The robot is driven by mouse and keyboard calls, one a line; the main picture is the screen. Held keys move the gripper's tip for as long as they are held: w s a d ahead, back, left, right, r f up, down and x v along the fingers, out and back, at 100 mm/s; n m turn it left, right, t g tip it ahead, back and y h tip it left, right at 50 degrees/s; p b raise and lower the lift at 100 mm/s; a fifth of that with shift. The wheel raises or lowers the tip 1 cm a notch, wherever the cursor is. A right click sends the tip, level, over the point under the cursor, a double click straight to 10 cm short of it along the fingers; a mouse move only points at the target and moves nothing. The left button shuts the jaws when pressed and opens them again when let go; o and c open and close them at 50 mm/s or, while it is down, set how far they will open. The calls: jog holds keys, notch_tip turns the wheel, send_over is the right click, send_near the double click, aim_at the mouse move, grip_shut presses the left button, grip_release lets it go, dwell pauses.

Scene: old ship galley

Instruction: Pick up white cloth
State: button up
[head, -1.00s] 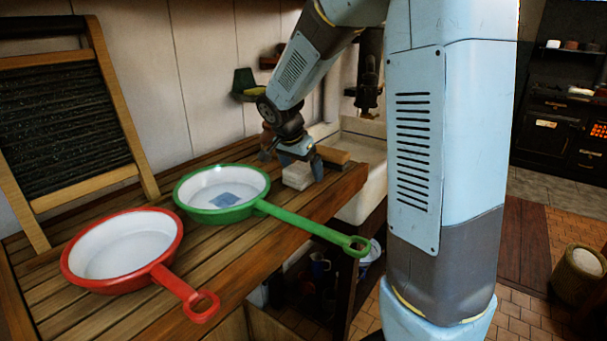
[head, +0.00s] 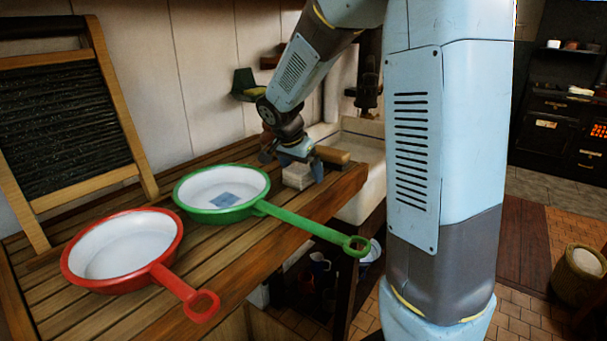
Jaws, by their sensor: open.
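A white cloth (head: 297,177), folded into a small block, lies on the slatted wooden counter (head: 238,248) near its right end, behind the green pan's handle. My gripper (head: 293,172) points down at the cloth, with its fingers spread around or just above it. It is open. The far finger and any contact with the cloth are hard to make out at this size.
A green pan (head: 190,206) with a blue patch inside and a red pan (head: 120,287) stand on the counter in front. A washboard (head: 130,115) leans at the left. A wooden roller-like piece (head: 333,155) lies close beside the gripper, before the sink (head: 372,190).

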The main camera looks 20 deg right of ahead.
aim_at(301, 166)
jog(key=shift+c, duration=0.5)
jog(key=c, duration=1.1)
jog(key=shift+r, duration=0.1)
jog(key=shift+r, duration=0.35)
notch_tip(301, 166, up, 2)
jog(key=shift+r, duration=0.25)
jog(key=s+r, duration=0.3)
jog(key=s, duration=0.1)
jog(key=s+r, duration=0.3)
jog(key=s, duration=0.2)
jog(key=s+r, duration=0.4)
jog(key=s, duration=0.1)
